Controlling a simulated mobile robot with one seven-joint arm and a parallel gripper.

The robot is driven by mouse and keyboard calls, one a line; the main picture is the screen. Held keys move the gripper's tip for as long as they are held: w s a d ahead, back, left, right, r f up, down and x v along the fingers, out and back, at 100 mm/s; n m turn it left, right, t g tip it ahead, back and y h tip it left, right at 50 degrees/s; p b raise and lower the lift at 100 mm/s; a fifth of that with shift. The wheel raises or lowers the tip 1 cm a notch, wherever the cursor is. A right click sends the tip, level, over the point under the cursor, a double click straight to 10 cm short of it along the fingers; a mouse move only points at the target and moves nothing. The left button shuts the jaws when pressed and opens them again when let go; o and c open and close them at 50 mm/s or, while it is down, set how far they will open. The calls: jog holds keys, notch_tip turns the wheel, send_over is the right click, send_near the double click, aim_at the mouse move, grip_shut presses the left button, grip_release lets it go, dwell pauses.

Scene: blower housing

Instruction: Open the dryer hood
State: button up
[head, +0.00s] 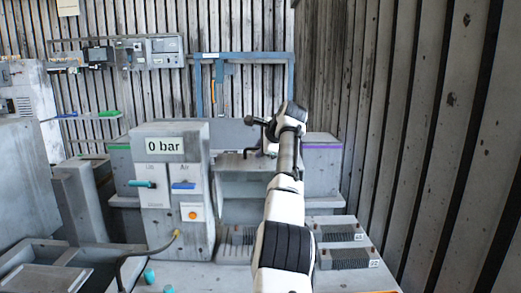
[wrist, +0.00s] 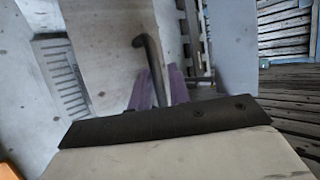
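The dryer hood appears to be the grey box-like cover (head: 238,163) in the middle of the head view, behind my arm. A dark bent handle (wrist: 150,62) stands out against a pale grey panel in the wrist view. My gripper (head: 262,137) is near the hood's upper right part, but my arm hides part of that area. In the wrist view the hand's black edge crosses the lower middle, and purple shapes lie on both sides of the handle's lower end.
Left of the hood stands a grey control cabinet (head: 172,190) with a "0 bar" display, a teal lever and a blue handle. Ribbed blocks (head: 342,257) lie on the bench at right. A grey box with a purple stripe (head: 322,165) is right of my arm. Corrugated walls close the back and right.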

jog(key=b+v, duration=0.5)
jog(key=v, duration=0.9)
jog(key=shift+f, duration=0.1)
